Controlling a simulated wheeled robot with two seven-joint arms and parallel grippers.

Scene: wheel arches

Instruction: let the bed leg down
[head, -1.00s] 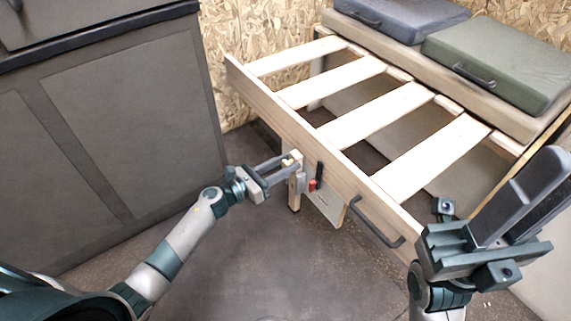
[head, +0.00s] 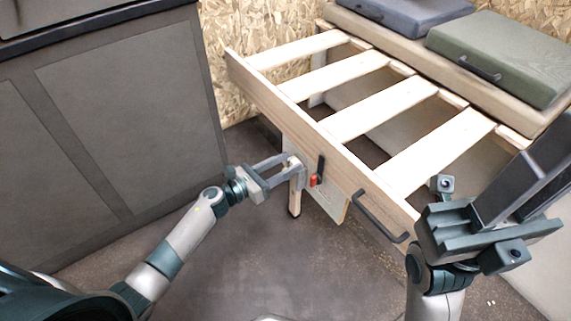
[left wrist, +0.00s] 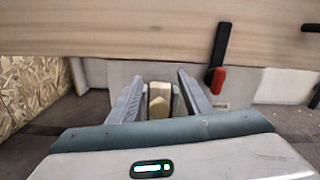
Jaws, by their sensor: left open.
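The bed leg (head: 295,198) is a light wooden post with a dark foot, below the front rail of the slatted bed frame (head: 290,118). It looks roughly upright, its foot close to the floor; contact is unclear. My left gripper (head: 292,166) is open at the leg's upper part. In the left wrist view, the leg (left wrist: 159,102) stands between the two spread fingers, with gaps on both sides. A black latch with a red end (head: 314,180) is on the rail just right of the leg. My right gripper (head: 525,180) is at the right, its fingers pointing up; their opening is unclear.
A dark handle (head: 379,217) is on the front rail between the leg and my right gripper. Green (head: 500,60) and blue-grey cushions lie at the back. A grey cabinet (head: 125,110) stands left. The floor before the bed is clear.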

